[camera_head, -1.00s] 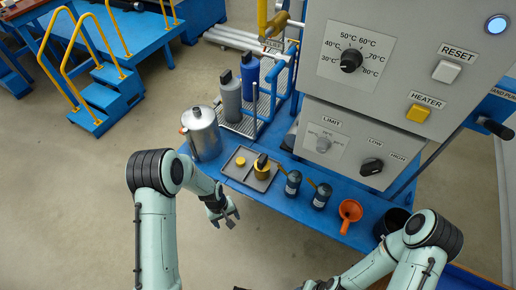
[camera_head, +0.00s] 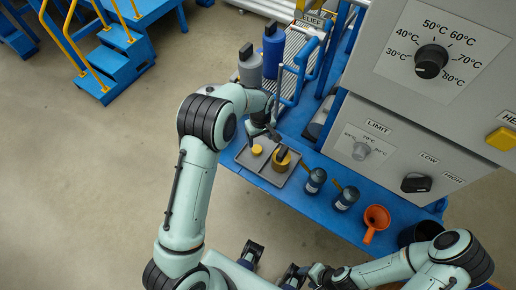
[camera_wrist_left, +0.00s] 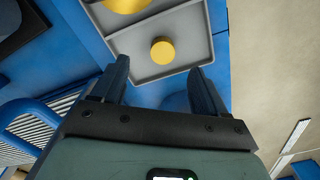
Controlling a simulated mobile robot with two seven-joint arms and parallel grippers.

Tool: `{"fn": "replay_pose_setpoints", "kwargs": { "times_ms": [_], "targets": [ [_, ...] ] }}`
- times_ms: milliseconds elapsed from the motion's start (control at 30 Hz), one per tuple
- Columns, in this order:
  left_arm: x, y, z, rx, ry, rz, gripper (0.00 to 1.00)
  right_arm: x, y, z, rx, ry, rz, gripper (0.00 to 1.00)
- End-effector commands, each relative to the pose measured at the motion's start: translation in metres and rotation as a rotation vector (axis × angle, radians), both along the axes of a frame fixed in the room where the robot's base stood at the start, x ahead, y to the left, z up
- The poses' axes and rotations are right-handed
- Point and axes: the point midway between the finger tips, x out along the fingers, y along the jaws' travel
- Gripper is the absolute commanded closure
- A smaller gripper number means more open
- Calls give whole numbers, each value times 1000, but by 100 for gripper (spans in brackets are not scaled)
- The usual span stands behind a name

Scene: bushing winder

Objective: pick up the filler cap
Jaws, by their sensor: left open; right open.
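The filler cap looks to be the small round yellow cap (camera_head: 257,149) lying in the left part of a grey tray (camera_head: 270,174). In the left wrist view the cap (camera_wrist_left: 162,51) sits beyond the fingertips, roughly centred between them. My left gripper (camera_head: 263,132) is open and empty, above the tray's left end and apart from the cap. Its two dark fingers show in the left wrist view (camera_wrist_left: 162,76). My right gripper (camera_head: 316,275) is open, low at the bottom of the head view, away from the tray; its fingers are hard to make out.
A larger yellow item with a dark part (camera_head: 282,160) sits in the tray's other compartment. Two dark bottles (camera_head: 315,181) and an orange funnel (camera_head: 375,219) stand to the right on the blue table. Grey and blue bottles (camera_head: 273,50) stand behind. The control panel (camera_head: 400,150) rises at the back.

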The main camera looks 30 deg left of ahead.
Motion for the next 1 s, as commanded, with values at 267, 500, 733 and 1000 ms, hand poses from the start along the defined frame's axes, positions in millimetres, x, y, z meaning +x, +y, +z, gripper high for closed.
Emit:
{"fn": "replay_pose_setpoints", "kwargs": {
  "times_ms": [267, 500, 733, 1000],
  "targets": [
    [0, 1, -32, -1, -1, 1, 27, 0, 0, -1, 0, 0, 0, 48],
    [-2, 11, -61, -1, 2, 2, 27, 0, 0, 1, 0, 0, 1, 48],
    [-1, 11, -84, -1, -1, 0, 27, 0, 0, 1, 0, -1, 1, 48],
    [-1, 11, -84, 0, -2, 0, 43, 0, 0, 1, 0, 0, 1, 48]
  ]
}}
